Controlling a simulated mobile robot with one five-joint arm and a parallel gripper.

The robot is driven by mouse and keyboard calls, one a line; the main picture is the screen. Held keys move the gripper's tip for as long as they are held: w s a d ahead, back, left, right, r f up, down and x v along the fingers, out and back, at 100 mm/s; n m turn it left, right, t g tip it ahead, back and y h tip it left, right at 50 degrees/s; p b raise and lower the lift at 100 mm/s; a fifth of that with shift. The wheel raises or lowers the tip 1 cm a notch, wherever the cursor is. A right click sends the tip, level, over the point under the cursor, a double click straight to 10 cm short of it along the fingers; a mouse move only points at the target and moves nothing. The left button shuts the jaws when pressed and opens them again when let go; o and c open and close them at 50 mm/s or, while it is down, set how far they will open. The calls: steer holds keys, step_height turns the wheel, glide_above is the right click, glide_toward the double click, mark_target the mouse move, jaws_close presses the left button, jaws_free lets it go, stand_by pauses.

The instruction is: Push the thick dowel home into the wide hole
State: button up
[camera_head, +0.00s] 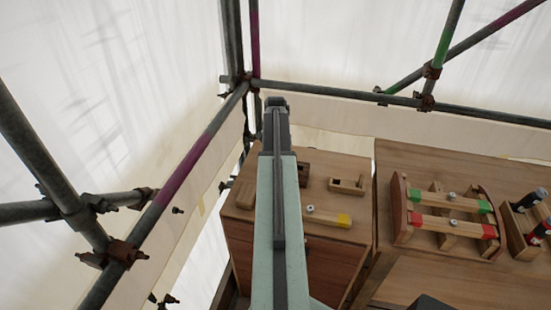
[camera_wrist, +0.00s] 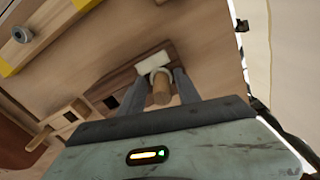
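In the wrist view, my gripper (camera_wrist: 162,82) has its two grey fingers on either side of a short pale wooden dowel (camera_wrist: 161,93). The fingers appear closed on it, and its near end points toward the camera. The dowel stands over or against a dark brown wooden block (camera_wrist: 122,92) with a dark square opening left of the fingers. A cream patch (camera_wrist: 153,66) lies just beyond the fingertips. How deep the dowel sits, and any hole under it, is hidden. In the head view, my gripper (camera_head: 277,103) is seen from behind. The dark block (camera_head: 304,170) shows right of my arm.
A lighter slotted block (camera_head: 347,185) and a yellow-ended bar (camera_head: 328,216) share the wooden top. A rack with green and red-ended bars (camera_head: 446,213) stands on the right-hand bench. Scaffold tubes (camera_head: 190,165) run close on the left and behind.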

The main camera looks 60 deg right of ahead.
steer(key=shift+w, duration=0.1)
steer(key=shift+r, duration=0.15)
step_height(320, 180, up, 13)
steer(key=p, duration=1.3)
steer(key=shift+w, duration=0.1)
steer(key=w+a+n, duration=0.3)
steer(key=w+a, duration=0.2)
steer(key=a, duration=0.5)
steer(key=w+a+n, duration=0.3)
steer(key=w+a, duration=0.3)
steer(key=a, duration=0.4)
steer(key=w+a+n, duration=0.3)
steer(key=w+a, duration=0.2)
steer(key=a, duration=0.6)
steer(key=a+n, duration=0.1)
steer(key=a, duration=0.4)
steer(key=a+n, duration=0.2)
steer(key=a, duration=0.4)
steer(key=w+a+n, duration=0.1)
steer(key=a+n, duration=0.1)
steer(key=a, duration=0.3)
steer(key=shift+w+a, duration=0.1)
steer(key=shift+a, duration=0.1)
steer(key=s+a+n, duration=0.1)
steer(key=a+n, duration=0.2)
steer(key=a, duration=0.7)
steer(key=shift+s+a+n, duration=0.3)
steer(key=shift+s, duration=0.05)
